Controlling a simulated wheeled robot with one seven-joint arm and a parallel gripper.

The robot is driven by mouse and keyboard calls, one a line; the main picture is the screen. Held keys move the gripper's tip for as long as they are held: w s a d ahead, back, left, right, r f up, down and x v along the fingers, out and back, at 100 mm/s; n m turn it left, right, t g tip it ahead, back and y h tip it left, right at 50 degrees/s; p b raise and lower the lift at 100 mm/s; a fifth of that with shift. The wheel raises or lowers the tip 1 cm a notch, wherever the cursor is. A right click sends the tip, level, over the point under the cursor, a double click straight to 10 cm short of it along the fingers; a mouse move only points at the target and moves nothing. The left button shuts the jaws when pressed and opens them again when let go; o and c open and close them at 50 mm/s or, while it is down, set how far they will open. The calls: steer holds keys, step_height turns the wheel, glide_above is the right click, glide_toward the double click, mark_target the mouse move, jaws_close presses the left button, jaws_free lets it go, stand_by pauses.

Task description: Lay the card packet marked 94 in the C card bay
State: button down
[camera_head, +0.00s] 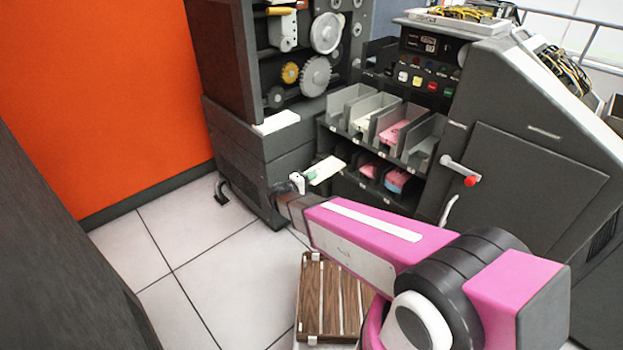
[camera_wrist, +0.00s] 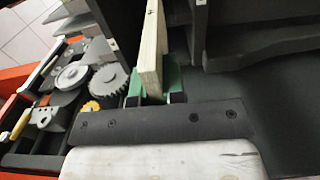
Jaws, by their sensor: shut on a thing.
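My gripper (camera_head: 311,176) is shut on a cream card packet (camera_head: 327,169), just in front of the dark shelf unit. In the wrist view the packet (camera_wrist: 152,45) stands on edge between the green finger pads of my gripper (camera_wrist: 153,84). No number on it can be read. The card bays are grey open bins (camera_head: 343,106) in an upper row, with a lower row beneath. Their small labels cannot be read, so I cannot tell which is C. The held packet is outside the bays, left of the lower row.
Upper bins hold cream packets (camera_head: 371,112) and pink packets (camera_head: 394,132); the right one (camera_head: 425,138) looks empty. Lower bays hold pink and blue packets (camera_head: 396,180). A machine with gears (camera_head: 316,75) stands left, a console with a red-tipped lever (camera_head: 470,181) right. A wooden slatted piece (camera_head: 330,300) lies below my arm.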

mark_target(331, 165)
stand_by(0.4)
steer(key=shift+x, duration=11.05)
steer(key=shift+f, duration=0.2)
steer(key=c, duration=1.1)
jaws_free()
steer(key=v, duration=1)
steer(key=shift+s+a, duration=0.25)
steer(key=shift+s, duration=0.05)
steer(key=shift+s+a, duration=0.1)
